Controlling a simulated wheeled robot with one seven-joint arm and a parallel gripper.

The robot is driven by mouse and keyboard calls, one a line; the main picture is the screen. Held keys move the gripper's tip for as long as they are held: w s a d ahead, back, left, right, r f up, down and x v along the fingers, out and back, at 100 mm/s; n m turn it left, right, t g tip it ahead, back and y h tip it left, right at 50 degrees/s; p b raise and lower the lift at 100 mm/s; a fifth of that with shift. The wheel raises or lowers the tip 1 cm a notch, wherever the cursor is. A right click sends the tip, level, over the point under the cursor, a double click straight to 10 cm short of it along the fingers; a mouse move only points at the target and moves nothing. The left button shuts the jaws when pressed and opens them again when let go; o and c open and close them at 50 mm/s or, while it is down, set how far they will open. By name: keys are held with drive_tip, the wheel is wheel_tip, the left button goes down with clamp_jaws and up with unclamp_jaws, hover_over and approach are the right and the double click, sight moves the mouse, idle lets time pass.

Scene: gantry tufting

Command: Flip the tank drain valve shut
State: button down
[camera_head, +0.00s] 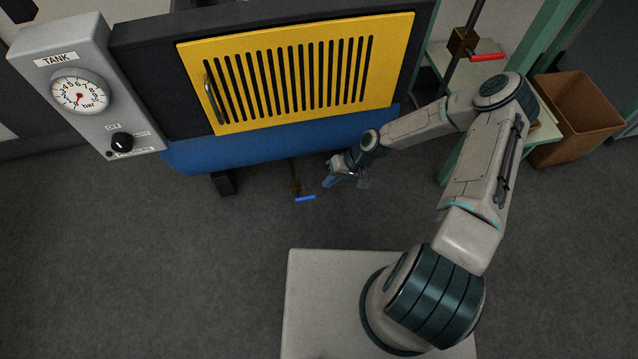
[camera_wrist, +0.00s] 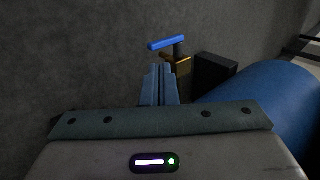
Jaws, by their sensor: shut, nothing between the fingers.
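The drain valve hangs under the blue tank (camera_head: 270,143). It has a small brass body (camera_head: 295,187) and a blue lever handle (camera_head: 305,198). In the wrist view the blue handle (camera_wrist: 167,43) lies crosswise just beyond my fingertips, with the brass body (camera_wrist: 180,66) to their right. My gripper (camera_head: 328,183) is low, to the right of the valve in the head view. In the wrist view its fingers (camera_wrist: 160,72) are together and empty. They appear apart from the handle, though the exact gap is hard to tell.
A yellow slotted panel (camera_head: 210,120) is above the tank. A grey box with a TANK gauge (camera_head: 80,92) and a black knob (camera_head: 122,142) stands left. Another valve with a red handle (camera_head: 488,57) is at upper right, near a brown bin (camera_head: 575,105). The floor below is clear.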

drive_tip(key=d, duration=0.1)
drive_tip(key=d+r, duration=0.1)
drive_tip(key=d, duration=0.1)
drive_tip(key=w+d+r, duration=0.1)
drive_tip(key=shift+d+p, duration=0.15)
drive_tip(key=shift+p, duration=0.25)
drive_tip(key=s+d+r+h+p, duration=0.1)
drive_tip(key=d+r+h+p, duration=0.35)
drive_tip(key=r, duration=1.05)
drive_tip(key=s+d+r+t+p, duration=0.15)
drive_tip(key=r+p, duration=0.55)
drive_tip(key=r, duration=0.7)
drive_tip(key=d+r+g+h+p, duration=0.1)
drive_tip(key=d+r+h+p, duration=0.3)
drive_tip(key=r, duration=1.1)
drive_tip(key=s+r+m+t+p, duration=0.1)
drive_tip(key=s+r+p, duration=0.3)
drive_tip(key=r, duration=0.6)
drive_tip(key=s+r+m+t+y+p, duration=0.1)
drive_tip(key=s+r+p, duration=0.4)
drive_tip(key=r, duration=0.5)
drive_tip(key=s+r+m+t+p, duration=0.1)
drive_tip(key=s+r+p, duration=0.4)
drive_tip(key=r, duration=0.5)
drive_tip(key=shift+s+a+r+t, duration=0.35)
drive_tip(key=shift+s+a+t, duration=0.1)
drive_tip(key=shift+s+t, duration=0.15)
